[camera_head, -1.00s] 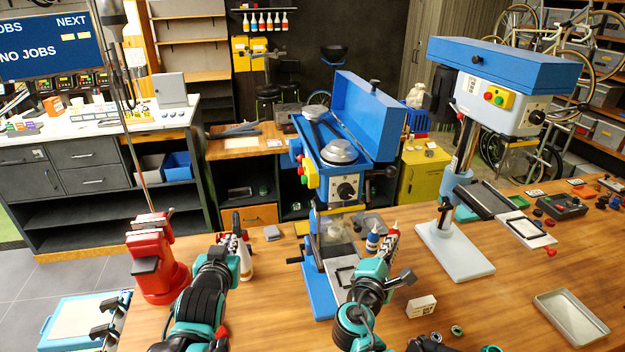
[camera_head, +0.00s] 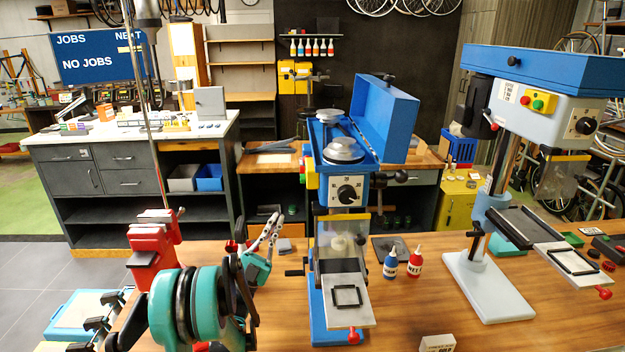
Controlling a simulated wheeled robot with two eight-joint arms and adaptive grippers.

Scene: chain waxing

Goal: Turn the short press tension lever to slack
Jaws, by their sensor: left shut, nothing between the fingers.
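The short press (camera_head: 345,170) is the blue drill press in the middle, with its lid (camera_head: 392,120) swung open over two grey pulleys (camera_head: 344,150). A black-knobbed lever (camera_head: 390,178) sticks out from the right side of its head; I cannot tell for sure that it is the tension lever. My left gripper (camera_head: 274,224) is left of the press column, apart from it. Its pale fingers point up and are shut with nothing between them. My left forearm hides part of the bench behind it. My right gripper is out of view.
A taller blue press (camera_head: 540,85) stands at the right on a white base. A blue bottle (camera_head: 390,264) and a red bottle (camera_head: 415,262) stand right of the short press. A red vise-like stand (camera_head: 155,245) is at the left.

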